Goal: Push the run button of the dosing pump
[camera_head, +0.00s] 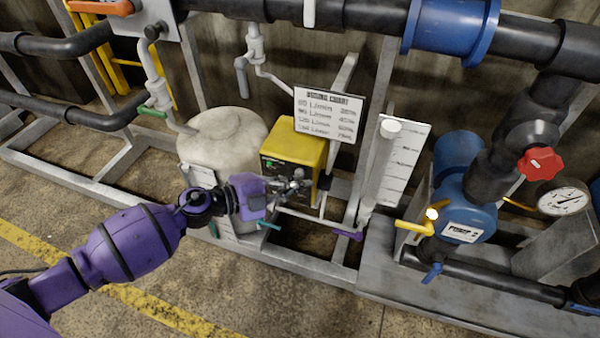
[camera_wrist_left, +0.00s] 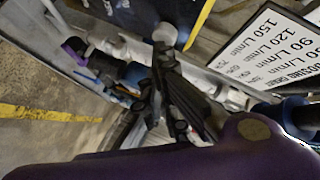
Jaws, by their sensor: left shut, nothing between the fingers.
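The dosing pump (camera_head: 300,143) is a yellow box with a dark front panel, left of centre in the head view. A small green spot (camera_head: 268,163) shows on its front. In the left wrist view, the pump's dark face (camera_wrist_left: 145,14) with a yellow edge is at the top. My left gripper (camera_head: 301,181) is shut and empty, in front of the lower part of that face. Its dark fingers also show in the left wrist view (camera_wrist_left: 164,58). They hide part of the panel; I cannot make out the run button or whether they touch the pump. My right gripper is not in view.
A dosing chart (camera_head: 329,114) stands just above the pump's right side. A pale tank (camera_head: 225,140) is to its left, a white level gauge (camera_head: 395,165) to its right. A blue pump (camera_head: 465,205) and pipes fill the right. The floor in front is clear.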

